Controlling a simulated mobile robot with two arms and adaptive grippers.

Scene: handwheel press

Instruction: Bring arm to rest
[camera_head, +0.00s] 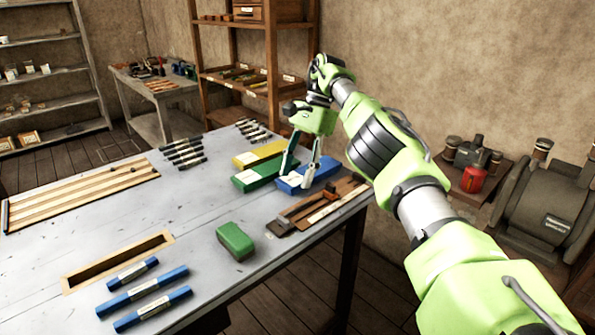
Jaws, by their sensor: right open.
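My right arm (385,150) comes in from the lower right and reaches over the table's right edge. Its gripper (297,180) points down, with its two fingers spread apart. The fingertips are at a blue block (318,176) near the table's far right side. I cannot tell whether they touch it. Nothing shows held between the fingers. My left gripper is not in view.
The grey table (200,220) carries a green box (262,172), a yellow box (260,153), a green block (235,241), a wooden tool (315,205), blue bars (143,300) and a slatted wooden tray (80,193). A machine (545,205) stands at the right.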

